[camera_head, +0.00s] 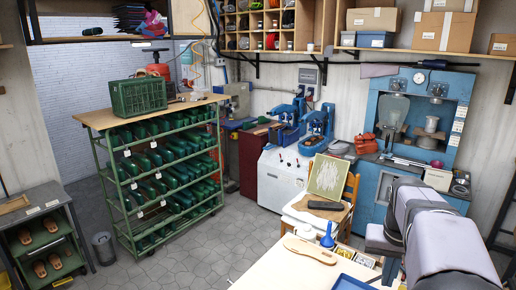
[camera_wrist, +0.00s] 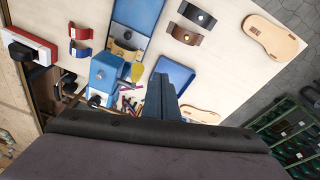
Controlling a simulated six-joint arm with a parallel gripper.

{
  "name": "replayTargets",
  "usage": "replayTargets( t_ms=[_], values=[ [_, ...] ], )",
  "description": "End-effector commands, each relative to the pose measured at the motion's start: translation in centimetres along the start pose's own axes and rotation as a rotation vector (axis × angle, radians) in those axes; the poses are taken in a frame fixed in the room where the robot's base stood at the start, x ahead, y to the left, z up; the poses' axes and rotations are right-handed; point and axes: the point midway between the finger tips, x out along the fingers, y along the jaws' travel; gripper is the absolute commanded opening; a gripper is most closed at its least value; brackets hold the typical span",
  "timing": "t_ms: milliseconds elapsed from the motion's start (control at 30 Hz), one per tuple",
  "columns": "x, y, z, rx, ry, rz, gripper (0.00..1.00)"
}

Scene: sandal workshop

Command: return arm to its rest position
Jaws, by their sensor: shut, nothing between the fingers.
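My arm reaches in from the right edge of the head view, above the pale workbench (camera_head: 268,276). In the wrist view my gripper (camera_wrist: 161,80) is shut, with its blue-grey fingers together and nothing held. It hangs above the bench top (camera_wrist: 225,50), in front of a blue tray (camera_wrist: 180,72). In the head view the fingertips are hard to make out behind the arm.
A tan sole (camera_head: 310,250), a blue funnel-like thing (camera_head: 327,241) and a blue tray (camera_head: 352,285) lie on the bench. The wrist view shows dark straps (camera_wrist: 188,33) and a blue press (camera_wrist: 105,76). A green rack (camera_head: 120,175) stands beyond open floor.

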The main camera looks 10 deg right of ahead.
Motion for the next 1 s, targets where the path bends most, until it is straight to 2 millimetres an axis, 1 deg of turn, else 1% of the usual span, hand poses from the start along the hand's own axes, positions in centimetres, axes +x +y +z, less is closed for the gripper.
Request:
replayTargets(
  t_ms=[33,67,100,167,200,267,300,333,400,500,600,700,800,1000],
  values=[
    [2.0,-2.3,2.0,-0.049,-0.02,-0.014,0.0],
    [2.9,-3.5,3.1,-0.077,-0.028,-0.022,0.0],
    [4.1,-5.1,4.6,-0.115,-0.038,-0.033,0.0],
    [5.8,-7.3,7.2,-0.172,-0.054,-0.049,0.0],
    [6.9,-8.6,9.0,-0.209,-0.065,-0.058,0.0],
    [8.4,-10.2,11.8,-0.263,-0.079,-0.07,0.0],
    [9.4,-11.1,13.6,-0.297,-0.09,-0.077,0.0],
    [10.1,-11.7,15.0,-0.321,-0.098,-0.082,0.0],
    [11.5,-12.7,18.0,-0.372,-0.113,-0.091,0.0],
    [13.1,-13.4,21.6,-0.431,-0.133,-0.1,0.0],
    [14.1,-13.7,24.1,-0.473,-0.146,-0.105,0.0],
    [14.7,-13.7,25.7,-0.497,-0.155,-0.107,0.0],
    [14.9,-13.7,26.3,-0.506,-0.157,-0.109,0.0],
    [14.9,-13.7,26.4,-0.507,-0.159,-0.109,0.0]
  ],
)
